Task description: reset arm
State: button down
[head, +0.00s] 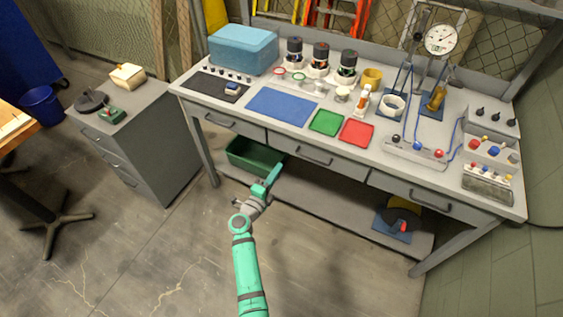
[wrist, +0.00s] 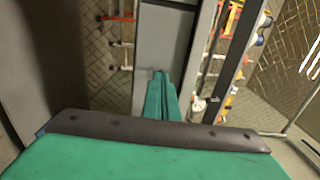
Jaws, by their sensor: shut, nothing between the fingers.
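My arm is green with grey joints and reaches up from the bottom of the head view. My gripper (head: 275,172) is at its end, in front of the workbench and below the drawer fronts. In the wrist view my gripper (wrist: 160,74) shows as two green fingers lying together, shut, with nothing between them. The fingers do not appear to touch the bench.
The grey workbench (head: 285,138) carries a blue box (head: 243,48), a blue mat (head: 282,106), green and red trays (head: 356,132) and a dial gauge (head: 440,38). A green bin (head: 250,158) sits on its lower shelf, near my gripper. A grey cabinet (head: 150,150) stands left. The floor in front is clear.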

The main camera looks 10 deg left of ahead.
jog(key=s+d+r+n+t+y, duration=0.1)
jog(key=s+d+n, duration=0.5)
jog(key=s, duration=0.5)
jog(key=s+d+r+n+t+y, duration=0.15)
jog(key=s+d+n, duration=0.25)
jog(key=s+d, duration=0.6)
jog(key=s+r+n+g+y, duration=0.1)
jog(key=s+r+n, duration=0.3)
jog(key=s, duration=1)
jog(key=s+r+n+g+y, duration=0.1)
jog(key=s+r+n+g, duration=0.2)
jog(key=s, duration=1.2)
jog(key=r+n, duration=0.1)
jog(key=n, duration=0.2)
jog(key=shift+n, duration=0.4)
jog(key=shift+s+d+g, duration=0.1)
jog(key=shift+g, duration=0.15)
